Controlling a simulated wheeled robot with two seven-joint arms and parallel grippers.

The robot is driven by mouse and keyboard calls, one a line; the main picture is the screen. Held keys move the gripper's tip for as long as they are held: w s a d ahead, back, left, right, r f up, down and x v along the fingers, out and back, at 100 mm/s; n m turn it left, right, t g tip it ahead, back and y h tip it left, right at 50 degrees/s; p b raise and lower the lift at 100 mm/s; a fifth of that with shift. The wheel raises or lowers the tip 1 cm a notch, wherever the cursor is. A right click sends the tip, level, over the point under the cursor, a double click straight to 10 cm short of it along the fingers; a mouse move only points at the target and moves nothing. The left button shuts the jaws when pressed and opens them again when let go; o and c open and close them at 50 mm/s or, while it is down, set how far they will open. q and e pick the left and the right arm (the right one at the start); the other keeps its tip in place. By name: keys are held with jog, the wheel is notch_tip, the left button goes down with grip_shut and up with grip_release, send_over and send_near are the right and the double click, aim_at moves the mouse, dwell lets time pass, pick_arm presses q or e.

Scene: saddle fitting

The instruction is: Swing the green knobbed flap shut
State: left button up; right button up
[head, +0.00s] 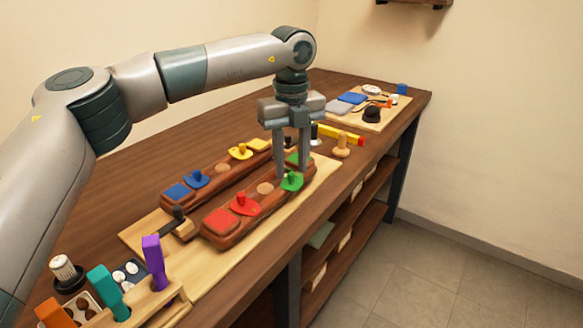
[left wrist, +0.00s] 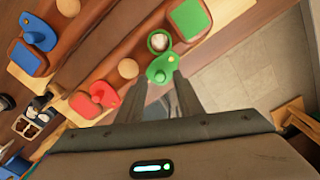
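The green knobbed flap (head: 292,182) is at the near right end of the front reddish-brown wooden block (head: 225,232). In the left wrist view the green flap (left wrist: 162,69) sits beside a green-rimmed round opening (left wrist: 160,41) with something pale inside, so the opening is uncovered. My left gripper (head: 291,168) points down over this end of the block. Its fingers (left wrist: 157,95) are apart, with the green flap between or just beyond their tips. I cannot tell whether they touch it. My right gripper is not in view.
Red (head: 245,204), blue (head: 195,178) and yellow (head: 240,151) knobbed flaps sit along the two blocks. A rack with purple (head: 154,262) and teal (head: 108,292) handles stands at front left.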

pick_arm(q)
jog(key=shift+f, duration=1)
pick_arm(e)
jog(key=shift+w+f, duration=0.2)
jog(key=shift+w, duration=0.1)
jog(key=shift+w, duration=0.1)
